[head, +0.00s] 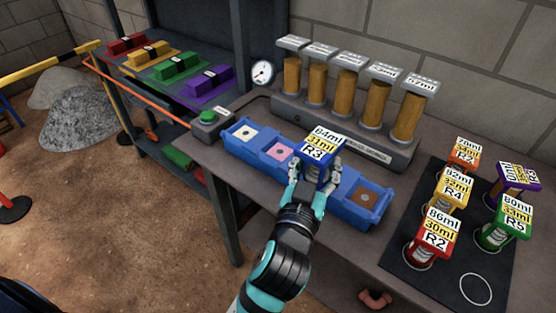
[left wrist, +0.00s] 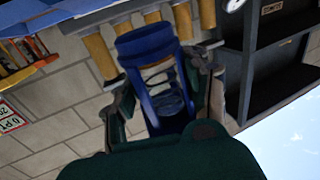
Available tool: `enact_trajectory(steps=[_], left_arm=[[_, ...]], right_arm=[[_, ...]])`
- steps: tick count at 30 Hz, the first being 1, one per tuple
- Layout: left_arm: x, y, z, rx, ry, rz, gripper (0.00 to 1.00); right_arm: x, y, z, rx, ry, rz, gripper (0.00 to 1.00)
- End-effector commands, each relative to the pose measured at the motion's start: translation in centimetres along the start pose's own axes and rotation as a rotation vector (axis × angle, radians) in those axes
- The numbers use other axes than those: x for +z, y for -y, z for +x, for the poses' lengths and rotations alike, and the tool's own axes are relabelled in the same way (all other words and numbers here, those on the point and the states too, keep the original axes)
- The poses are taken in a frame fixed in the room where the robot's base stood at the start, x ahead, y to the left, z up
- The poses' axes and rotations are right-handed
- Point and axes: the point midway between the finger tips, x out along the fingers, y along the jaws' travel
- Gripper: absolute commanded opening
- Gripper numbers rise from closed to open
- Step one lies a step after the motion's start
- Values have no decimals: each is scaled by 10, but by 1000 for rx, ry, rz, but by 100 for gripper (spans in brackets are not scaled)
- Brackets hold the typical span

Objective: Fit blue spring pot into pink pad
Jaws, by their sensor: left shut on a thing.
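My left gripper (head: 315,176) is shut on the blue spring pot (head: 325,147), labelled R3. It holds the pot upright above the blue tray (head: 232,141), just right of the pink pad (head: 279,152). In the left wrist view, the gripper's fingers (left wrist: 162,98) flank the blue pot (left wrist: 146,46), and its coil spring shows inside the frame. The pink pad lies bare in its tray compartment, second from the left. The gripper and pot hide the tray part to its right. My right gripper is not in view.
Tall orange cylinders (head: 343,95) stand close behind. Several coloured spring pots stand on the dark mat (head: 438,280) at right. A green button (head: 208,117) is left of the tray.

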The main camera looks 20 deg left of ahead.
Motion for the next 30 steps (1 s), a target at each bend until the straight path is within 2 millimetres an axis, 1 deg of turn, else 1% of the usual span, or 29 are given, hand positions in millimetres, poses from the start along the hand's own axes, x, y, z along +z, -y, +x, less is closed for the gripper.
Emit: enact_trajectory(steps=[1, 2, 5, 11, 16, 21, 26, 28, 30], left_arm=[[-2, -5, 3, 2, -7, 4, 7], [-3, -6, 4, 1, -6, 7, 7], [-5, 1, 13, -1, -7, 16, 7], [-3, 41, 45, -4, -6, 20, 7], [1, 77, 74, -4, -6, 19, 7], [5, 104, 98, -2, -5, 15, 7], [8, 114, 106, 0, -5, 10, 7], [15, 115, 107, -1, -1, 9, 7], [26, 115, 106, 0, 0, 10, 7]], right_arm=[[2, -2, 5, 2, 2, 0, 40], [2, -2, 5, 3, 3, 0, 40], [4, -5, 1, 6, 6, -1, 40], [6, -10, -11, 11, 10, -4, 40], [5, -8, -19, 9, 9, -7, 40], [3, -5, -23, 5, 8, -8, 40], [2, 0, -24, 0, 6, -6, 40], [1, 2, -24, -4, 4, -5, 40], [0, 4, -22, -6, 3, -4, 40]])
